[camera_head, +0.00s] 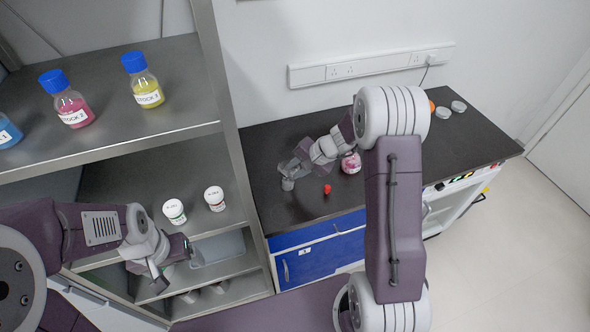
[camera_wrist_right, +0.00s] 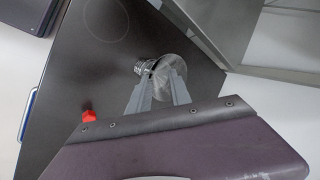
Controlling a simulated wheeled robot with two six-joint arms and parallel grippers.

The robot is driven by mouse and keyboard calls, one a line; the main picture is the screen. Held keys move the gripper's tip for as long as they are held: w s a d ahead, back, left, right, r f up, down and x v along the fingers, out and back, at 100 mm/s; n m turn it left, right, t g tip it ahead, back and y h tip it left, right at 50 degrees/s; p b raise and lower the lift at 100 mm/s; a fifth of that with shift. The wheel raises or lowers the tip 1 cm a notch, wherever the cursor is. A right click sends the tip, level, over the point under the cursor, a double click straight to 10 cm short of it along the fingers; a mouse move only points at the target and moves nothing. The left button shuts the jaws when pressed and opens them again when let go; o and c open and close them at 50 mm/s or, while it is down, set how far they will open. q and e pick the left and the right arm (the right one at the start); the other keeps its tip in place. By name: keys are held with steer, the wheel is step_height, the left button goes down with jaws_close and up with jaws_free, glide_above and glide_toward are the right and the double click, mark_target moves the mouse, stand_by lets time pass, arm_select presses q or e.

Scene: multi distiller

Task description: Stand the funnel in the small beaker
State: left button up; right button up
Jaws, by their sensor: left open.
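The clear funnel (camera_wrist_right: 167,72) shows in the right wrist view as a glassy round shape at the fingertips of my right gripper (camera_wrist_right: 161,82). The fingers lie against it from two sides and appear shut on it. The small beaker (camera_wrist_right: 144,67) is right beside and partly behind the funnel in that view. In the head view the small clear beaker (camera_head: 288,184) stands on the dark bench below my right gripper (camera_head: 293,167). Whether the funnel's stem is inside the beaker is hidden. My left gripper (camera_head: 170,268) is open and empty by the lower shelves.
A red stopper (camera_head: 327,189) and a pink flask (camera_head: 351,163) are on the bench (camera_head: 262,150) near the right gripper. A metal shelf unit (camera_head: 228,110) with bottles stands close on the left. Clear dishes (camera_head: 458,106) lie at the far right.

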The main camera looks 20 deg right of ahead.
steer(key=shift+s+f, duration=0.15)
steer(key=shift+f, duration=0.15)
steer(key=v, duration=0.9)
steer(key=shift+r, duration=0.2)
